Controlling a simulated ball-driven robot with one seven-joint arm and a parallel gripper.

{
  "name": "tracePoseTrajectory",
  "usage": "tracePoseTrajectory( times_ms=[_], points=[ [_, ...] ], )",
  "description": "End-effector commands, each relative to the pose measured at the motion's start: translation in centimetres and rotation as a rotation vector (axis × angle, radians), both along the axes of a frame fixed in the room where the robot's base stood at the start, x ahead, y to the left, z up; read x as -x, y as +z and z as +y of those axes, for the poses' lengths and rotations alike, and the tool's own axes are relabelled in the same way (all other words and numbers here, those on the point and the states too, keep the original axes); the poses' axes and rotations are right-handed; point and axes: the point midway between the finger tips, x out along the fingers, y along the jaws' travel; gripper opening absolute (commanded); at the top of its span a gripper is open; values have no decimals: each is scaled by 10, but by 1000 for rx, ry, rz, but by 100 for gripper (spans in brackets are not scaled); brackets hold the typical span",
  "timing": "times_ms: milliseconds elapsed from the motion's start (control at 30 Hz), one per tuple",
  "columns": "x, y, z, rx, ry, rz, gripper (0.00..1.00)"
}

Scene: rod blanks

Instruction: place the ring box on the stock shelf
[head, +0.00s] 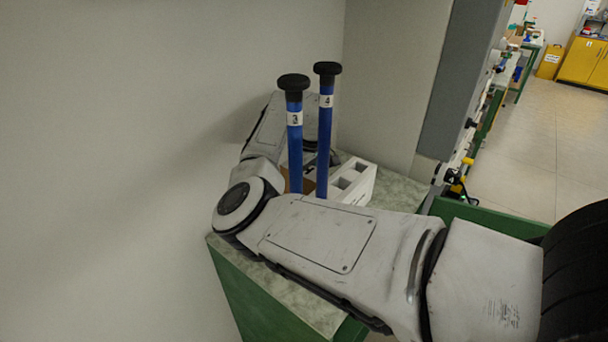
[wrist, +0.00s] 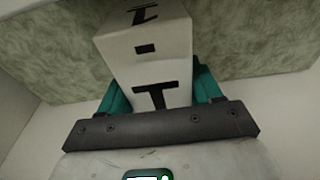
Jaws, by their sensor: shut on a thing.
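In the wrist view my gripper (wrist: 160,90) is shut on a white box (wrist: 147,68) with bold black marks, taken here as the ring box. The teal fingers press on its left and right sides. A mottled pale green surface (wrist: 255,45) shows behind the box; I cannot tell if the box touches it. In the head view my gripper and the held box are hidden behind my arm and the rods. No surface is clearly labelled as the stock shelf.
Blue rods with black caps, marked 3 (head: 294,150) and 4 (head: 325,125), stand upright by a white block (head: 354,183) with square openings. A brown thing (head: 308,187) is partly hidden. The bench top (head: 398,192) meets walls behind and at left. Open floor (head: 535,150) lies right.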

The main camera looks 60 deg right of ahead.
Motion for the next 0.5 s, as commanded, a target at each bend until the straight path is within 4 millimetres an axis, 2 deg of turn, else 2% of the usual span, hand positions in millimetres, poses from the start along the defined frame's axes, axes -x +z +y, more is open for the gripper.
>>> tracePoseTrajectory(
  times_ms=[267,300,500],
  points=[
    [0,-2,0,1,0,1,27],
    [0,-2,0,1,0,0,67],
    [0,-2,0,0,0,0,86]
  ],
)
